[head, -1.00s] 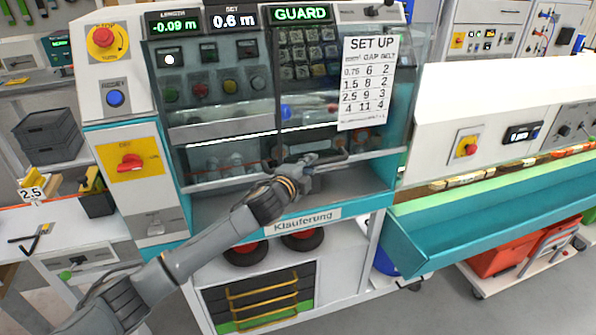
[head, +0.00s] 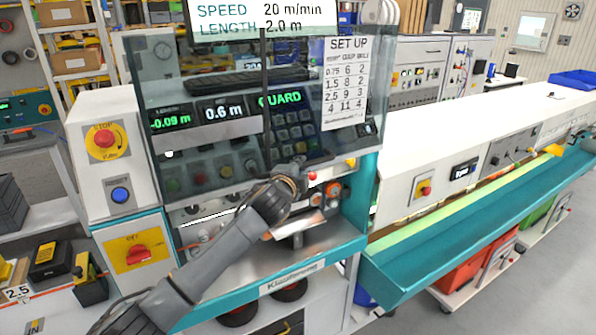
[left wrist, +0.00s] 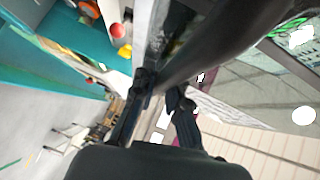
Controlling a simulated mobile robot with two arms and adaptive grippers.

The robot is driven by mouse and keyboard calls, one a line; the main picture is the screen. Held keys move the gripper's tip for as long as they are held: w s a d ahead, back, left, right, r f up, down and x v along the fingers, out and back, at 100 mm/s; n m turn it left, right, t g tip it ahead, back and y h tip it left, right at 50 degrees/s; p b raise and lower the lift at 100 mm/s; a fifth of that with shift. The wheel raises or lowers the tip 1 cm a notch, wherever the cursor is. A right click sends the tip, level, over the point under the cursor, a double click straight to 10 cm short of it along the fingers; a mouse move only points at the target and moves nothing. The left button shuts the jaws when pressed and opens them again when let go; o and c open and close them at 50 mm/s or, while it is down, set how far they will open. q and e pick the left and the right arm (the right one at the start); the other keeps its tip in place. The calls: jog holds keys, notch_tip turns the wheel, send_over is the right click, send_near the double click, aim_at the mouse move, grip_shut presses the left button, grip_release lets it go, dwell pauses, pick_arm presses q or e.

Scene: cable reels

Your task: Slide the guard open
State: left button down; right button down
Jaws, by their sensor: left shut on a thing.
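The guard (head: 222,135) is a clear panel across the front of the machine, with a SET UP sheet (head: 346,85) on its right side. It stands raised, with its upper part above the green GUARD display (head: 280,99). The space below it, over the grey bed (head: 325,245), is open to view. My left gripper (head: 303,186) is at the guard's lower edge, mostly hidden behind my wrist. In the left wrist view its fingers (left wrist: 160,92) are closed around a dark bar (left wrist: 215,52), the guard handle. My right gripper is not in view.
A red stop button (head: 104,140) and a red switch (head: 136,255) are on the machine's left side. A teal trough (head: 440,255) runs off to the right. A screen (head: 262,15) hangs above. Orange and red parts (head: 333,192) show below the guard.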

pick_arm(q)
jog(key=shift+r, duration=0.1)
jog(key=c, duration=1.3)
grip_release()
jog(key=shift+c, duration=0.2)
jog(key=v, duration=1.2)
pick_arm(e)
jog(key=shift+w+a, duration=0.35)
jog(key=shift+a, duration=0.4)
pick_arm(q)
jog(key=shift+a+f, duration=0.1)
jog(key=shift+f, duration=0.15)
